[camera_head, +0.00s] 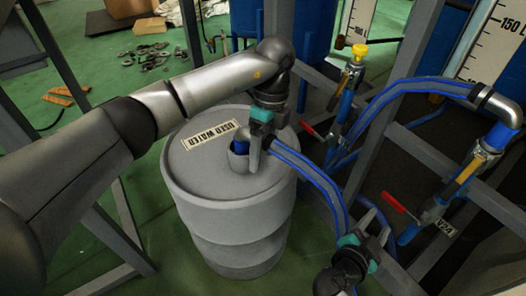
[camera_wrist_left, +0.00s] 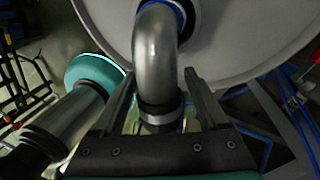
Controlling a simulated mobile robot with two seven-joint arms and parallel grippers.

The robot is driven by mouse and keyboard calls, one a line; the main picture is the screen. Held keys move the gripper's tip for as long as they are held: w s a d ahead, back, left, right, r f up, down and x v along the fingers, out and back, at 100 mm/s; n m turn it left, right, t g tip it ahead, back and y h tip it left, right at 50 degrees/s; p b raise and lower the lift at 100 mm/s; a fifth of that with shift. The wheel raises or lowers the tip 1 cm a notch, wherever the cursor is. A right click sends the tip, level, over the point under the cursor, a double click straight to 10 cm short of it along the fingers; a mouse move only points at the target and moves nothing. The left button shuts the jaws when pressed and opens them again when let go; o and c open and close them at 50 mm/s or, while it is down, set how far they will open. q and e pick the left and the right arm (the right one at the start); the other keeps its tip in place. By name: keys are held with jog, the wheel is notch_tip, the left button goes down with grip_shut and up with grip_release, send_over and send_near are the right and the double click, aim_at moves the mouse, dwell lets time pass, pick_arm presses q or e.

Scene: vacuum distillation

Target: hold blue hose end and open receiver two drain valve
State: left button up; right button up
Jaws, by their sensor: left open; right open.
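The blue hose (camera_head: 318,179) runs to the grey drum (camera_head: 230,215), where its metal elbow end (camera_wrist_left: 153,55) goes into the opening in the lid. My left gripper (camera_head: 259,152) is over the lid at this hose end. In the left wrist view its two open fingers stand on either side of the metal elbow. My right gripper (camera_head: 378,228) is open at the lower right, below a red valve handle (camera_head: 399,205) and apart from it. A tag ending in 24 (camera_head: 445,228) sits beside that valve. I cannot tell which valve is receiver two's drain.
Grey frame beams (camera_head: 385,150) stand close around the arms. A thick blue hose (camera_head: 425,88) arches at the right. Loose metal parts (camera_head: 145,56) lie on the green floor at the back left.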

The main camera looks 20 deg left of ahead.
pick_arm(q)
jog(key=shift+f, duration=0.15)
jog(key=shift+c, duration=0.4)
grip_shut()
dwell(0.5)
